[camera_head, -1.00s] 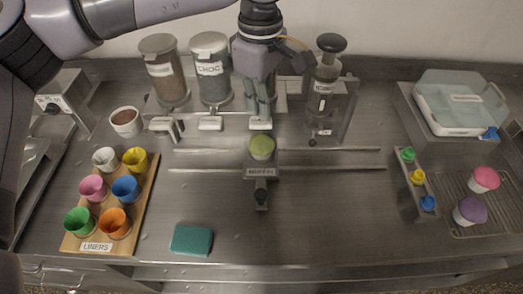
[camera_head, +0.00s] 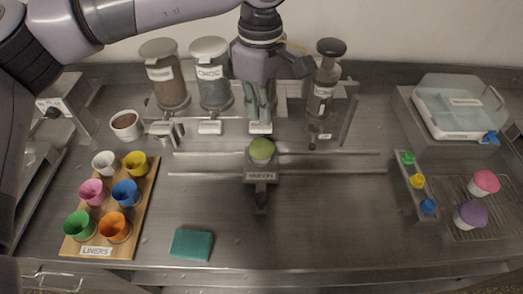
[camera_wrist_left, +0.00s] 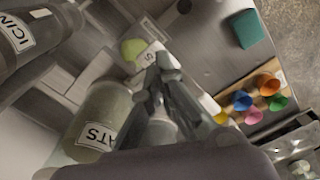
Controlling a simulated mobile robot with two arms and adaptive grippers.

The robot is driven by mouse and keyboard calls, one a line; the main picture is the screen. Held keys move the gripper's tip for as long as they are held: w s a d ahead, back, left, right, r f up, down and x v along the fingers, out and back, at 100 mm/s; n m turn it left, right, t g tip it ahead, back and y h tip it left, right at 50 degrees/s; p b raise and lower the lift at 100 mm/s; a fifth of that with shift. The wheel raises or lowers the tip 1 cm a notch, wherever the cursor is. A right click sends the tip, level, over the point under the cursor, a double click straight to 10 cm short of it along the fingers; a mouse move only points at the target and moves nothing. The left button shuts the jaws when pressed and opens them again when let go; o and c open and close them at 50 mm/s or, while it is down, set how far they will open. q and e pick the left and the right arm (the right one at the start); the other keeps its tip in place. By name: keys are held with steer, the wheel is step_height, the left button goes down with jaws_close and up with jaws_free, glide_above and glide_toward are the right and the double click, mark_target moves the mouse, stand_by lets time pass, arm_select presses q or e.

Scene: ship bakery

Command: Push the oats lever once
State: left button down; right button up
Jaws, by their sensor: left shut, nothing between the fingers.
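My left gripper (camera_head: 262,112) is shut and empty, pointing down in front of the third dispenser, just above its pale lever (camera_head: 260,128). I cannot tell whether the fingertips touch the lever. The gripper hides most of that dispenser in the head view. In the left wrist view the oats jar (camera_wrist_left: 100,118), with "ATS" readable on its label, stands beside the shut fingers (camera_wrist_left: 160,72). A light green cup (camera_head: 262,149) sits in the sliding holder (camera_head: 261,174) in front of the lever. My right gripper is not in view.
A brown-filled jar (camera_head: 165,75) and the choc jar (camera_head: 211,72) stand left of the gripper, the icing dispenser (camera_head: 323,90) right. Liners fill a wooden board (camera_head: 146,205) at left. A teal sponge (camera_head: 191,244) lies in front. The counter's middle right is clear.

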mark_target(261, 126)
arm_select(q)
steer(key=shift+f, duration=0.15)
steer(key=shift+f+b, duration=0.85)
steer(key=shift+b, duration=0.05)
steer(key=shift+s+f+b, duration=0.25)
steer(key=shift+f+b, duration=0.5)
steer(key=shift+f, duration=0.25)
steer(key=shift+w+f, duration=0.1)
steer(key=shift+f, duration=0.05)
steer(key=shift+w, duration=0.15)
steer(key=shift+r, duration=0.3)
steer(key=shift+r+p, duration=0.95)
steer(key=shift+r, duration=1)
